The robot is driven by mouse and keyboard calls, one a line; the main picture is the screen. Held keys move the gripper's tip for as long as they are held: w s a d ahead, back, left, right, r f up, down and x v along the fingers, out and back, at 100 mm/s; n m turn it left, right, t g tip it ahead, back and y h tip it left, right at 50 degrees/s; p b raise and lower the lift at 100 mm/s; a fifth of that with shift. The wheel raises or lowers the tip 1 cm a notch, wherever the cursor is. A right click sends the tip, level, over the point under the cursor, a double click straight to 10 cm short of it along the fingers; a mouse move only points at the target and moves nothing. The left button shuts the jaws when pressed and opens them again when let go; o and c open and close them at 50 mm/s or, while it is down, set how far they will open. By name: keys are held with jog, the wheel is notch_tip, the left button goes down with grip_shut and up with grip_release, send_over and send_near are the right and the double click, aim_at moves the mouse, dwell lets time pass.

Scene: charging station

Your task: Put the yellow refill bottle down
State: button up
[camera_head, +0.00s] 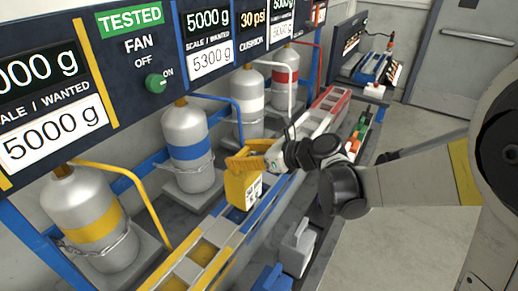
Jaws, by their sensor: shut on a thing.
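The yellow refill bottle (240,188) is near the middle of the view, upright or nearly so, with a white label on its side. My gripper (276,156) is at the bottle's upper right and is shut on it. The fingers are small and partly hidden at the bottle's top. The bottle is over or at the long rail of coloured compartments (222,232). I cannot tell whether its base touches the rail.
Grey cylinders with yellow (92,225), blue (190,152), white (249,100) and red bands stand chained behind the rail. A grey container (297,247) and a blue one (270,280) sit in front. A display panel (150,50) hangs above. A door (465,60) is at the back right.

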aim_at(233, 171)
jog(key=a, duration=0.1)
jog(key=f, duration=0.1)
jog(key=a, duration=0.1)
jog(key=shift+s+a+f, duration=0.25)
jog(key=shift+a+f, duration=0.1)
jog(key=shift+f+b, duration=1.1)
jog(key=shift+f, duration=0.9)
jog(key=shift+f, duration=0.1)
jog(key=o, duration=1.4)
jog(key=shift+s, duration=0.1)
